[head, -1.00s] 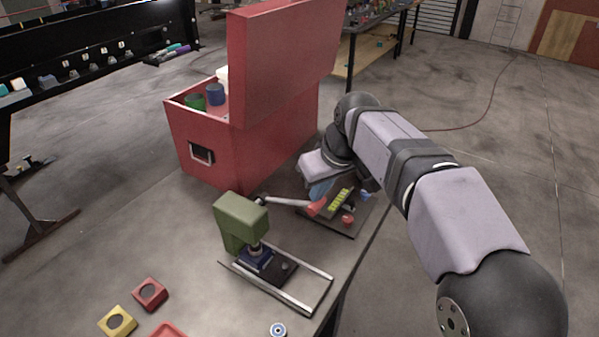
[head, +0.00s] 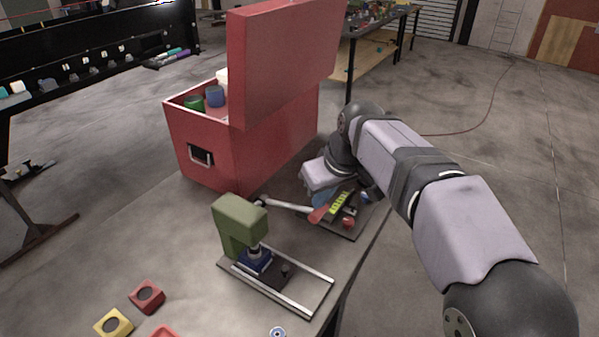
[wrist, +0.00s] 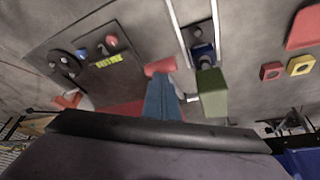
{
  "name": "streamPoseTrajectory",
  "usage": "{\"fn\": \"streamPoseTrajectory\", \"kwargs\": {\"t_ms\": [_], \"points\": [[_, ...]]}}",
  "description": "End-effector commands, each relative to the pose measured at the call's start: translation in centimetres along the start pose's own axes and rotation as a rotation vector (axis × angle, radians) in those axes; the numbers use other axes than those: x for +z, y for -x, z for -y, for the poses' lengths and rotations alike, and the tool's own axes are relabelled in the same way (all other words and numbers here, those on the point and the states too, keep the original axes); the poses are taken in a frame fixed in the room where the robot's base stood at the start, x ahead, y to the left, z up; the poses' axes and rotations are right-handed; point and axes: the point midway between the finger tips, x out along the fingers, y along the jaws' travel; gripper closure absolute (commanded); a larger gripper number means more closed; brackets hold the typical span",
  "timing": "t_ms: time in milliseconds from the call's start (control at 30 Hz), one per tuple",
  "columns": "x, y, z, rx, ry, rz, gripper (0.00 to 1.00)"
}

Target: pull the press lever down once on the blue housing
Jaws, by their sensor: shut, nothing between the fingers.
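A green press (head: 239,219) stands on a dark base with two rails, with the blue housing (head: 253,259) under its ram. Its lever (head: 288,206) reaches out to the right and slopes slightly down to a red handle (head: 319,215). My gripper (head: 321,198) is shut and empty, its bluish fingers at the far side of the handle and seemingly against it. In the wrist view the fingertips (wrist: 160,80) meet or overlap the red handle (wrist: 160,67); exact contact is hard to tell. The press (wrist: 213,97) and blue housing (wrist: 203,50) also show there.
A red toolbox (head: 217,147) with a raised lid stands behind the press. A dark panel (head: 342,232) with small parts lies beneath the handle and gripper. Red (head: 147,295) and yellow (head: 113,323) blocks lie at front left. The table's right edge is close.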

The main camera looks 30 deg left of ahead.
Motion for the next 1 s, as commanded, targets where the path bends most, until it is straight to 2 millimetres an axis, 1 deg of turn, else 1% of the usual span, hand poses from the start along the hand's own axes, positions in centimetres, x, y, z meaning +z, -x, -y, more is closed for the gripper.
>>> {"fn": "streamPoseTrajectory", "kwargs": {"t_ms": [33,533,1000], "points": [[0.4,-0.5,0.0,-0.002,0.000,0.009,1.00],[0.6,-0.7,0.0,-0.003,-0.001,0.012,1.00],[1.5,-2.3,-0.1,-0.004,-0.001,0.011,1.00]]}}
